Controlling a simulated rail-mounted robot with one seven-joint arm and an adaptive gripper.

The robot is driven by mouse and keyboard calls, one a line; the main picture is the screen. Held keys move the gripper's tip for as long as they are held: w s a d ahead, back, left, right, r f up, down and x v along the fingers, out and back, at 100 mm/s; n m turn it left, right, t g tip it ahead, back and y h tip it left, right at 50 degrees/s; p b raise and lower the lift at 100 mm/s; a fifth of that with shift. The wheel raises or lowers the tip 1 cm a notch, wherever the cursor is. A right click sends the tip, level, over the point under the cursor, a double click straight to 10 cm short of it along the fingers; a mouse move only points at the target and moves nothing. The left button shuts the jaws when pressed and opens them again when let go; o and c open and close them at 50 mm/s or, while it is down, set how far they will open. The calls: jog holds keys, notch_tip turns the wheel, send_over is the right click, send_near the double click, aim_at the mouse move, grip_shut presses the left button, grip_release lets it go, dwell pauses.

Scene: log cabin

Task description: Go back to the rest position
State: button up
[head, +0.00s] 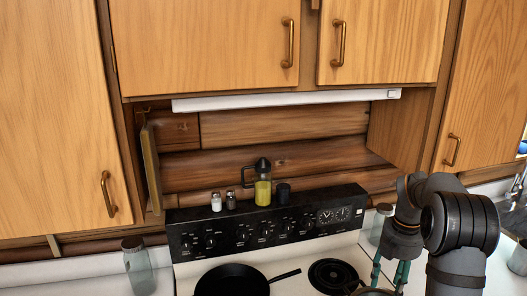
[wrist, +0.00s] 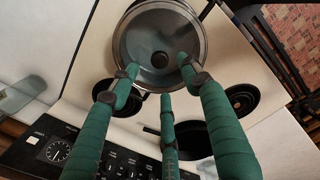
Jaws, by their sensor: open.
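My gripper (head: 389,275) is at the lower right of the head view, over the right side of the stove. In the wrist view its green fingers (wrist: 160,80) are spread open and empty. A round pot or lid with a metal rim (wrist: 126,50) and a dark round knob in its middle lies beyond the fingertips. Only a small part of its rim (head: 372,292) shows at the bottom of the head view. I cannot tell whether a fingertip touches it.
A black frying pan (head: 232,281) stands on the stove, its handle pointing right. The control panel (head: 268,228) rises behind, with shakers (head: 216,202) and a yellow-filled press (head: 263,190) on top. Glass jars (head: 138,268) flank the stove. Wooden cabinets (head: 205,45) hang above.

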notch_tip(320, 180, down, 8)
jog(key=shift+r, duration=0.1)
notch_tip(320, 180, up, 3)
jog(key=p, duration=0.2)
jog(key=shift+w+p, duration=0.15)
jog(key=shift+p, duration=0.15)
notch_tip(320, 180, up, 5)
jog(key=p, duration=0.3)
jog(key=shift+r, duration=0.2)
jog(key=s+a+m+b, duration=0.4)
jog(key=s+a+m, duration=0.1)
jog(key=a+m, duration=0.2)
jog(key=shift+s+a+m+b, duration=0.2)
jog(key=shift+a+m+b, duration=0.2)
jog(key=shift+a, duration=0.25)
